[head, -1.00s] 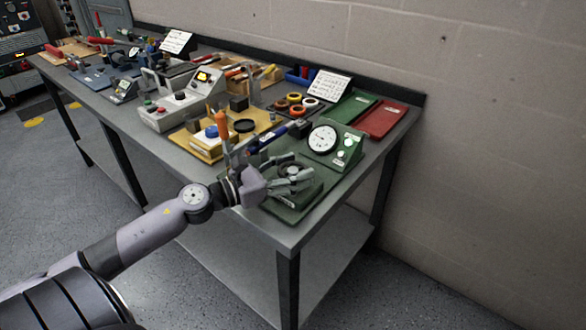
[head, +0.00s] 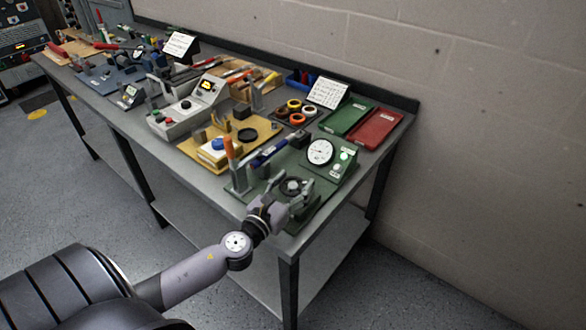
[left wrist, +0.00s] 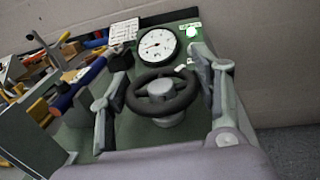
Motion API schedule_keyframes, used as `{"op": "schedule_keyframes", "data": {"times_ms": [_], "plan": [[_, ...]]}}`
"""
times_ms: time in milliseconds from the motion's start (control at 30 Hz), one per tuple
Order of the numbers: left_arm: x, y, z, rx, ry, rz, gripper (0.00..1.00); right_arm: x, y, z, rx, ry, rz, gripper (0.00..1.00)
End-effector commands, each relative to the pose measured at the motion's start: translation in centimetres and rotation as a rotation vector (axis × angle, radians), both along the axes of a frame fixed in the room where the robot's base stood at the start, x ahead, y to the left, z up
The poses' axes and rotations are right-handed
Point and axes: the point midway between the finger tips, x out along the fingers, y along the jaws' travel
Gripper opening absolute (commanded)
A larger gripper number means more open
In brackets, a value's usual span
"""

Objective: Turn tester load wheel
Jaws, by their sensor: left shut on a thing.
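The dark round load wheel (head: 293,187) sits on the green tester base at the near right corner of the bench. It also shows in the left wrist view (left wrist: 162,92), with a grey hub. My left gripper (head: 290,192) is at the wheel, one finger on each side of its rim, and is shut on it. In the left wrist view the fingers (left wrist: 163,85) flank the rim. The tester's green housing (head: 342,172) stands behind the wheel, with a white round dial (head: 320,152) and a glowing green lamp (head: 344,155). My right gripper is out of view.
Green (head: 347,118) and red (head: 376,129) trays lie behind the tester. A yellow board (head: 262,128) and a grey meter box (head: 190,112) are farther left.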

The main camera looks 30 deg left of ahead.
Motion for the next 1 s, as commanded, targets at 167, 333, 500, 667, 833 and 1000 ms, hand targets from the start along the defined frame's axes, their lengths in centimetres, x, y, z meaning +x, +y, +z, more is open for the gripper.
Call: {"op": "schedule_keyframes", "data": {"times_ms": [167, 333, 500, 667, 833, 1000], "plan": [[0.1, -0.2, 0.5, -0.009, 0.000, 0.173, 0.30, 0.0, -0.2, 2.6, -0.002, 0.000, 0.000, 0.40], [0.1, -0.2, 0.2, -0.006, 0.000, 0.329, 0.30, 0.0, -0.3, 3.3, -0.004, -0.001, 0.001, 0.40], [0.1, -0.1, 0.0, -0.005, -0.001, 0.469, 0.30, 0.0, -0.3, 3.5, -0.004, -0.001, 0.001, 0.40], [0.1, -0.1, 0.0, -0.003, -0.002, 0.573, 0.30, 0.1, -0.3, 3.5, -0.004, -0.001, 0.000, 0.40], [0.1, -0.1, 0.0, -0.001, -0.002, 0.651, 0.30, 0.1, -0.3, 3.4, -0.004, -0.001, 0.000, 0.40], [0.1, 0.0, 0.0, 0.000, -0.002, 0.694, 0.31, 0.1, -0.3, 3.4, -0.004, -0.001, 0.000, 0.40]]}}
